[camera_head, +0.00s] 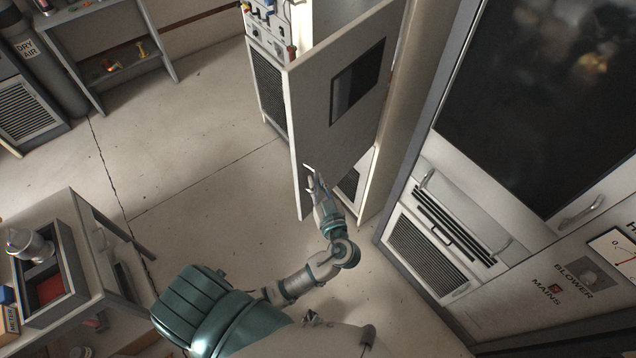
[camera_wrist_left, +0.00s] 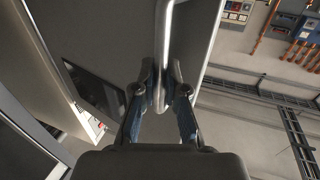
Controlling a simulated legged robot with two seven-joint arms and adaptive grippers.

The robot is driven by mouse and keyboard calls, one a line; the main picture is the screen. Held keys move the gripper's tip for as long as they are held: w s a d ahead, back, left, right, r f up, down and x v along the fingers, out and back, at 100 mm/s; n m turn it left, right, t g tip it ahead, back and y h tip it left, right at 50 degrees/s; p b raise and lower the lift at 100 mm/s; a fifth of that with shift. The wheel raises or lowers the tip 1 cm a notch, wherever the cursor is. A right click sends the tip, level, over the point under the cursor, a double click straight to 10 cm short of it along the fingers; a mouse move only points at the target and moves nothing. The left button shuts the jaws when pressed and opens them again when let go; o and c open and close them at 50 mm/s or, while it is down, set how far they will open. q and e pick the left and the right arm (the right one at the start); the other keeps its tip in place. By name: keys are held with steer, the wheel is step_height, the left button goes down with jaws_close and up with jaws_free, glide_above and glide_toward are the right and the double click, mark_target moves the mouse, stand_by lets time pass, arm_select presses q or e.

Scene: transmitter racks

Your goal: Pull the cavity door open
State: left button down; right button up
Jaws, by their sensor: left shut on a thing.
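The cavity door (camera_head: 325,125) is a tall pale panel with a dark window (camera_head: 357,82). It stands swung out from its cabinet, with a gap behind it. My left gripper (camera_head: 311,178) is at the door's lower outer part. In the left wrist view the door (camera_wrist_left: 110,35) fills the upper left, and a vertical bar handle (camera_wrist_left: 165,45) runs down between the fingers. My left gripper (camera_wrist_left: 160,100) is shut on this handle. My right gripper is not in view.
A cabinet with a dark glass panel, bar handles (camera_head: 583,209) and a blower mains panel (camera_head: 560,285) stands to the right. A bench with a tray (camera_head: 72,262) is at lower left. A shelf stand (camera_head: 115,65) is at the back left. The floor (camera_head: 180,160) left of the door is clear.

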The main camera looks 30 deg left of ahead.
mark_target(305, 176)
arm_select(q)
steer(key=a, duration=0.2)
steer(key=a+m+t+h+b, duration=0.1)
steer(key=a, duration=0.1)
steer(key=shift+w+f, duration=0.1)
steer(key=shift+f, duration=0.2)
steer(key=shift+t+h, duration=0.3)
steer(key=a, duration=0.2)
steer(key=w+a+b, duration=0.1)
steer(key=a, duration=0.1)
steer(key=shift+a+r, duration=0.15)
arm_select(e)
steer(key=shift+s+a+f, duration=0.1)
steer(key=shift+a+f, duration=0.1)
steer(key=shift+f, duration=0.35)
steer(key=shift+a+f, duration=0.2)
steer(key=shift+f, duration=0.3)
arm_select(q)
steer(key=c, duration=1.4)
jaws_free()
steer(key=shift+w, duration=0.1)
steer(key=shift+o, duration=0.9)
steer(key=shift+w, duration=0.2)
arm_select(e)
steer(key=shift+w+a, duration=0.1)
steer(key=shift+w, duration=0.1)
